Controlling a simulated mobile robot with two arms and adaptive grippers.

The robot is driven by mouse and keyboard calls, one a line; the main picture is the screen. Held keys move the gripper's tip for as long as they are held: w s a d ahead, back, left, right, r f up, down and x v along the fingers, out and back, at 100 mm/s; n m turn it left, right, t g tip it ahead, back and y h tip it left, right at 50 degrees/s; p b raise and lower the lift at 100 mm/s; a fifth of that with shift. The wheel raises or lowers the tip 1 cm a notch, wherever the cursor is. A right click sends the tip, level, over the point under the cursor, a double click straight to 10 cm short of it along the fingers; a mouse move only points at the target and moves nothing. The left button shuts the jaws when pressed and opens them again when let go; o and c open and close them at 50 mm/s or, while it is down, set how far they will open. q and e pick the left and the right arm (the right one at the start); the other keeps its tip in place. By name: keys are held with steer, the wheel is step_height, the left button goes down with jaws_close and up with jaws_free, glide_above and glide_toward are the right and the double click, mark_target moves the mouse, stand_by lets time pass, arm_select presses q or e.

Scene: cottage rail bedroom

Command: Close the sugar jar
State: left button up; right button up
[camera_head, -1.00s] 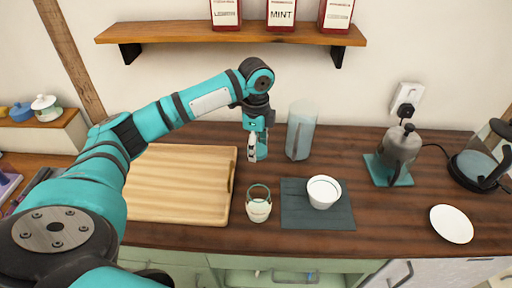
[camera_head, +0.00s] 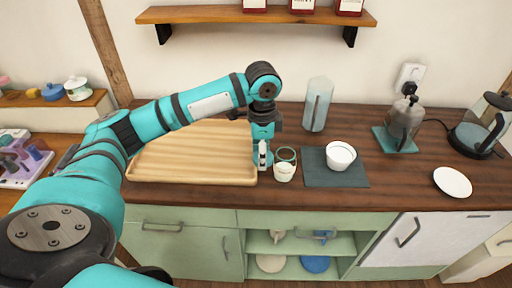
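A small glass jar (camera_head: 284,172) with pale contents, likely the sugar jar, stands on the wooden counter between the cutting board and a dark mat. A ring-like dark rim shows at its top; whether this is a raised lid or the jar's mouth is too small to tell. My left gripper (camera_head: 262,164) points down just left of the jar, close beside it. Its fingers are seen edge-on, so their opening is unclear, and nothing shows held in them. My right gripper is not in view.
A wooden board (camera_head: 195,155) lies left. A tall translucent container (camera_head: 318,105) stands behind.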

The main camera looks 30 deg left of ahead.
arm_select(q)
steer(key=s+d+r+n, duration=0.1)
steer(key=s+d+n, duration=0.8)
steer(key=s, duration=0.3)
steer(key=shift+s+d+n, duration=0.2)
steer(key=shift+d+n, duration=0.05)
steer(key=shift+n, duration=0.65)
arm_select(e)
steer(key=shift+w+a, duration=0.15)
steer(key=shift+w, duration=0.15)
